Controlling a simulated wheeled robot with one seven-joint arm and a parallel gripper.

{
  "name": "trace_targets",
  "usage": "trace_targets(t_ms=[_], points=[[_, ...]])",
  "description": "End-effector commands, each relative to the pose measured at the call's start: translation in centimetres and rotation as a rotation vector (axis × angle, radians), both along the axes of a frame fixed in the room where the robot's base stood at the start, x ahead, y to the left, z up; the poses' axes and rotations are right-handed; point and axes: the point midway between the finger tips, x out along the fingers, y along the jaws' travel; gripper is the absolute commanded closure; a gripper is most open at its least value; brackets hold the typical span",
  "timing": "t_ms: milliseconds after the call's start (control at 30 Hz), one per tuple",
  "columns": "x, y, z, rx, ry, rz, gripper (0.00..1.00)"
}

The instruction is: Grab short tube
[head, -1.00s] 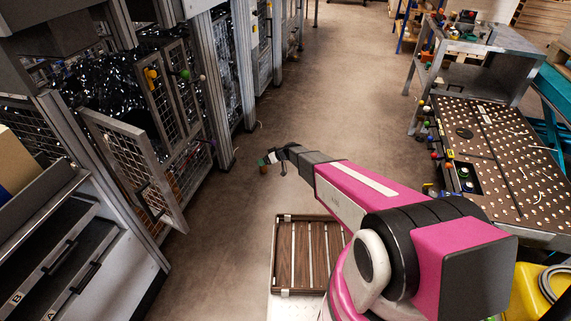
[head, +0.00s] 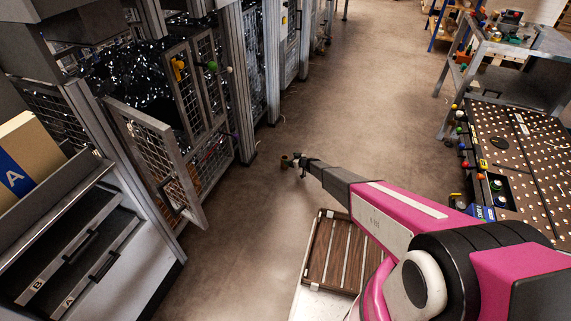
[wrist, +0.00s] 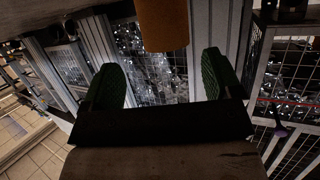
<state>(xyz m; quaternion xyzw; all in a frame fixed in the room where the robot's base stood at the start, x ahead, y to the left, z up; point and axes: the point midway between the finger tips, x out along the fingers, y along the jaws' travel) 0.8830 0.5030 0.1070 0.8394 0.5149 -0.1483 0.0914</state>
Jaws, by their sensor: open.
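My gripper (head: 290,161) is at the far end of my outstretched magenta arm, above the open floor and small in the head view. In the wrist view its two dark green fingers (wrist: 161,84) stand wide apart with nothing between their tips. A plain orange-brown cylinder (wrist: 163,24), seemingly the short tube, shows at the top middle of the wrist view, cut off by the frame edge. It appears apart from both fingers. What holds it up is out of sight. In the head view, a tiny brown spot at the gripper is too small to identify.
Mesh-doored machine cages line the left, one door (head: 160,165) standing open. A box marked A (head: 28,158) sits on a drawer unit at left. A slatted wooden tray (head: 332,250) lies below my arm. A perforated table (head: 520,165) stands right. The middle floor is clear.

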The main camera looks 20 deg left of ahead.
Motion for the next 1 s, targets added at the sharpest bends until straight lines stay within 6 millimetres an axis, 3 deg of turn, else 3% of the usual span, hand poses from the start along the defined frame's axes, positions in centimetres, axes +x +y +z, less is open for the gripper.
trace_targets(t_ms=[167, 500, 767, 933, 1000], points=[[0.4, 0.9, -0.4, 0.000, 0.001, -0.001, 0.15], [1.8, 4.7, -2.1, 0.000, 0.000, 0.000, 0.15], [1.8, 4.9, -2.1, 0.000, 0.001, -0.001, 0.15], [1.8, 4.9, -2.1, 0.000, 0.001, -0.001, 0.69], [1.8, 4.9, -2.1, 0.000, 0.001, -0.001, 0.69]])
